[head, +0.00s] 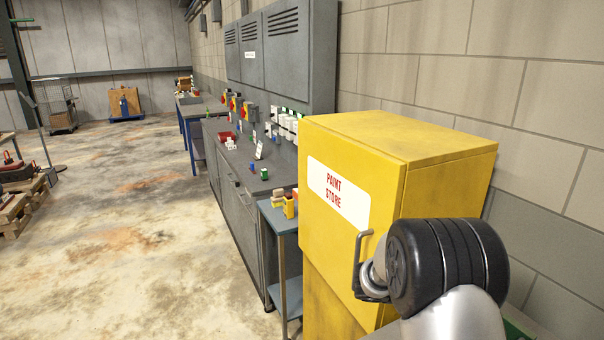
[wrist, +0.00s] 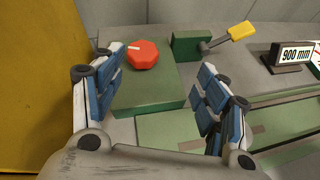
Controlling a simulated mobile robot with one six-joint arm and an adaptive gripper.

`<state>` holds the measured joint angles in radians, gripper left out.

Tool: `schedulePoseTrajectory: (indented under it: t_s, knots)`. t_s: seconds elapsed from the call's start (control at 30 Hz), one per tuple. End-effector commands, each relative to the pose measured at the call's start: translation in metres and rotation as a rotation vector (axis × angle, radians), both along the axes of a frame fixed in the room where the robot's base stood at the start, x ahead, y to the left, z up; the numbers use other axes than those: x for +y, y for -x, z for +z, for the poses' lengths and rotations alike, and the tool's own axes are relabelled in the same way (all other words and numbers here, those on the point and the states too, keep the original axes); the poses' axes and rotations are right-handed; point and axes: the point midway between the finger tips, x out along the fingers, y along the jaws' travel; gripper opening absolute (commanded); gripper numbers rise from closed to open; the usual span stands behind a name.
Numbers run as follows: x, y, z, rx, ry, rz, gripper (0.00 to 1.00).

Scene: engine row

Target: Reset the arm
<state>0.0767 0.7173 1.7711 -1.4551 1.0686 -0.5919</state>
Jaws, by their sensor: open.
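My gripper (wrist: 160,92) is open in the wrist view, its two blue-padded fingers spread apart with nothing held between them. Beyond and between the fingers is a green box (wrist: 150,88) with a red octagonal knob (wrist: 142,55) on its top. I cannot tell from this view how far the fingertips are from the box.
A yellow paint store cabinet (head: 430,150) stands close beside my arm. A grey workbench (head: 235,170) runs along the wall.

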Motion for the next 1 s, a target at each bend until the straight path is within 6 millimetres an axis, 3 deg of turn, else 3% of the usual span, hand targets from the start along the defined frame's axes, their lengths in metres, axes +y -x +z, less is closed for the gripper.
schedulePoseTrajectory:
  t_s: [0.03,0.1,0.2,0.4,0.7,0.83,1.0]
  knots:
    - [0.006,0.014,0.023,-0.066,-0.041,-0.051,0.68]
    - [0.016,0.039,0.046,-0.161,-0.118,-0.141,0.68]
    - [0.036,0.078,0.073,-0.297,-0.236,-0.272,0.68]
    - [0.086,0.155,0.108,-0.553,-0.487,-0.527,0.68]
    - [0.178,0.255,0.126,-0.872,-0.913,-0.904,0.68]
    - [0.215,0.285,0.126,-0.958,-1.088,-1.051,0.68]
    - [0.246,0.307,0.125,-1.011,-1.242,-1.176,0.68]
